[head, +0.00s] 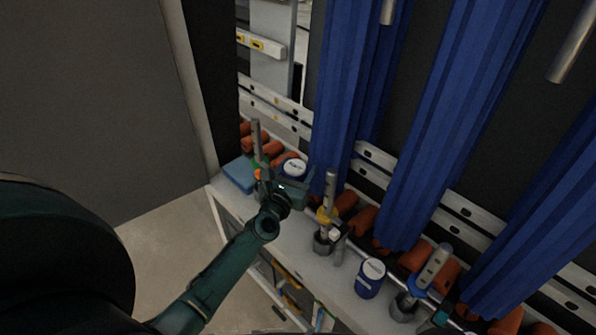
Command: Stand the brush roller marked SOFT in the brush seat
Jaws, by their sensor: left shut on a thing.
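My left gripper (264,181) is at the left end of the white shelf, shut on an upright grey roller (257,139) with a green band low on it. The gripper hides the roller's lower end and whatever is under it. A second grey roller (330,187) with a yellow band stands upright in a dark round holder (322,243). A third grey roller (434,266) with a blue band leans slightly in another round holder (403,307). No marking such as SOFT is readable, and I cannot tell which holder is the brush seat. My right gripper is out of view.
White-lidded blue tubs stand on the shelf (345,283), one (370,278) between the holders and one (294,169) behind my left gripper. A blue block (239,174) lies at the left end. Orange rolls and hanging blue curtain strips (440,110) line the back.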

